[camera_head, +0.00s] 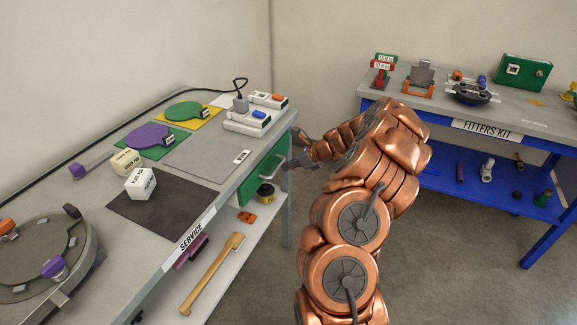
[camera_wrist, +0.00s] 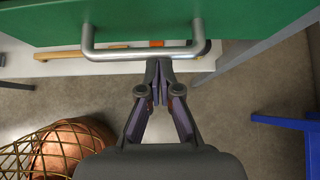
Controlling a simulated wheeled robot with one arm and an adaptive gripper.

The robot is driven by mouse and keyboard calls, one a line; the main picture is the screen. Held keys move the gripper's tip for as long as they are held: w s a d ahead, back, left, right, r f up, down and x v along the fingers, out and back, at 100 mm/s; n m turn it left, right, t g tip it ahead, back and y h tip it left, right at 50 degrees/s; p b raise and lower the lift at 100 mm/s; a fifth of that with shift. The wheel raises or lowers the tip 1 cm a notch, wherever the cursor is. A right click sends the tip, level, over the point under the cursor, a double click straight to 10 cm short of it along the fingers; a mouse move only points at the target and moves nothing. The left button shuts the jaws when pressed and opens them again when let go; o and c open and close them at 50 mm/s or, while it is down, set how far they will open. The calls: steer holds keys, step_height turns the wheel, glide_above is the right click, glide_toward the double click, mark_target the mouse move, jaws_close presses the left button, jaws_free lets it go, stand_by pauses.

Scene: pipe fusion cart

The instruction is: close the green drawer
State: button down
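The green drawer (camera_head: 263,172) is under the grey service table at its right end. Its green front (camera_wrist: 150,22) fills the top of the wrist view. A metal bar handle (camera_wrist: 110,54) runs across below that front. My gripper (camera_wrist: 158,68) points at the middle of the handle. Its fingertips are together, right at the bar, with nothing seen between them; whether they touch the bar I cannot tell. In the head view my gripper (camera_head: 287,163) is beside the drawer front, partly hidden by my copper arm. How far the drawer stands out is hard to tell.
A blue fitters table (camera_head: 440,180) stands right. The floor between is clear.

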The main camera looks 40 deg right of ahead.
steer(key=shift+w+a+r, duration=0.2)
steer(key=shift+a+r, duration=0.05)
steer(key=s+d+r, duration=0.5)
steer(key=s, duration=0.5)
steer(key=shift+s+d+r, duration=0.15)
steer(key=shift+s+d, duration=0.15)
steer(key=shift+d, duration=0.05)
